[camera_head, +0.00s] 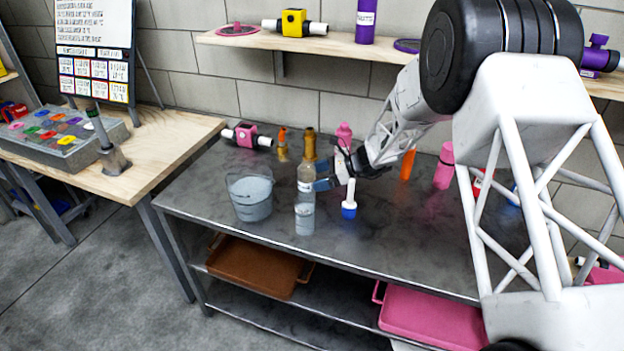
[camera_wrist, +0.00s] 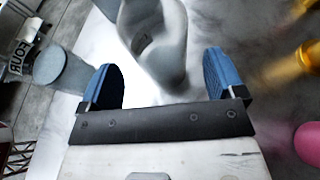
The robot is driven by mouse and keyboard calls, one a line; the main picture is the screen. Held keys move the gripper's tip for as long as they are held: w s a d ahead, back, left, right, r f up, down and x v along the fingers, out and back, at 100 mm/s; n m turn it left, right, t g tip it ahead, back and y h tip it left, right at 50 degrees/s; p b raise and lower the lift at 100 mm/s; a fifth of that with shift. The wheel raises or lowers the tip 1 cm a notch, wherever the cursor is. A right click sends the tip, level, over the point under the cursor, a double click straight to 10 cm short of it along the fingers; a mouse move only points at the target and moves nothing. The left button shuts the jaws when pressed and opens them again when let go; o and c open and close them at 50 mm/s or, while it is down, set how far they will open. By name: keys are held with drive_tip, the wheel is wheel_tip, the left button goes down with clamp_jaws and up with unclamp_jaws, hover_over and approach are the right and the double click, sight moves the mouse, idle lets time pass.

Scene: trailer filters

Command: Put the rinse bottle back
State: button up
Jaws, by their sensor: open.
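A clear, upright bottle (camera_head: 304,208) with a pale label and a narrow neck stands on the grey metal table (camera_head: 400,238), just right of a grey bucket (camera_head: 250,205). It looks like the rinse bottle, but I cannot read its label. My gripper (camera_head: 324,180) is beside it, on its right. In the wrist view my gripper (camera_wrist: 163,80) has its two blue fingers spread apart, with a grey-white rounded shape (camera_wrist: 165,50) between and beyond them. I cannot tell whether that shape touches either finger.
A white tool with a blue base (camera_head: 349,210) stands close to my gripper's right. Gold (camera_head: 309,145) and pink (camera_head: 344,132) bottles stand behind. A pink-and-white filter (camera_head: 246,136) lies at the back left. A wooden shelf (camera_head: 340,45) runs above.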

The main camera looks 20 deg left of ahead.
drive_tip(key=v, duration=0.8)
drive_tip(key=shift+d+r, duration=0.1)
idle(0.4)
drive_tip(key=s+d+r+n+t+h, duration=0.1)
drive_tip(key=s+d+r+n+h, duration=0.25)
drive_tip(key=s+d+r, duration=0.45)
drive_tip(key=s+d+r+n+t+h, duration=0.15)
drive_tip(key=s+d+r+n, duration=0.35)
drive_tip(key=r, duration=0.5)
drive_tip(key=s+d+r+n+t+h, duration=0.1)
drive_tip(key=s+d+h, duration=0.3)
drive_tip(key=s+d, duration=0.9)
drive_tip(key=s+d+r+n+t+h, duration=0.2)
drive_tip(key=s+d, duration=1)
drive_tip(key=s, duration=0.8)
drive_tip(key=shift+d+n+t+h, duration=0.35)
drive_tip(key=shift+n+t+h, duration=0.4)
drive_tip(key=shift+n+h, duration=0.4)
